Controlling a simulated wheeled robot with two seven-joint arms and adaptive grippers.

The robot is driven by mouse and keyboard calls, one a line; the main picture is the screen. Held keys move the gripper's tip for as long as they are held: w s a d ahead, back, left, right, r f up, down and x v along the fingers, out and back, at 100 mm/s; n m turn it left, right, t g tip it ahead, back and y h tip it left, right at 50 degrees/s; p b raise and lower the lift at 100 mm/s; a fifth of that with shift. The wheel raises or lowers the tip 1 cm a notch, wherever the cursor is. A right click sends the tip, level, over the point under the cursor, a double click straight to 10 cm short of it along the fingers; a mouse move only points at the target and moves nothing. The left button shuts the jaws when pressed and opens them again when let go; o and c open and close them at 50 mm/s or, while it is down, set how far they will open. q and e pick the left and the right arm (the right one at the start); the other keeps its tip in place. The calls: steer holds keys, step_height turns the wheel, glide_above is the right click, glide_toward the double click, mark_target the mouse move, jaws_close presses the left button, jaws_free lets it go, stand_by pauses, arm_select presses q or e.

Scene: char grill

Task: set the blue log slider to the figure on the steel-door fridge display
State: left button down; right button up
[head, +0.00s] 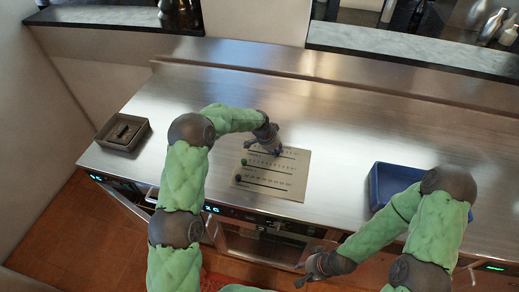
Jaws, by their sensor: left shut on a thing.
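A slider panel (292,182) lies on the steel counter with several marked tracks. The blue slider knob (278,152) is on its top track, right of the track's middle. My left gripper (276,146) reaches down from above and is shut on this knob, partly hiding it.
A dark grey box (123,132) stands at the counter's left. A blue tray (376,187) lies at the right, partly behind my right arm. The steel counter (330,115) is clear behind the panel. Bottles (492,25) stand on the back ledge.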

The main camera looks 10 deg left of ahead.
mark_target(292, 157)
arm_select(q)
steer(key=d, duration=0.5)
steer(key=shift+d+b, duration=0.35)
steer(key=shift+b, duration=0.05)
steer(key=c, duration=1.1)
jaws_free()
steer(key=v, duration=1.2)
steer(key=shift+r, duration=0.1)
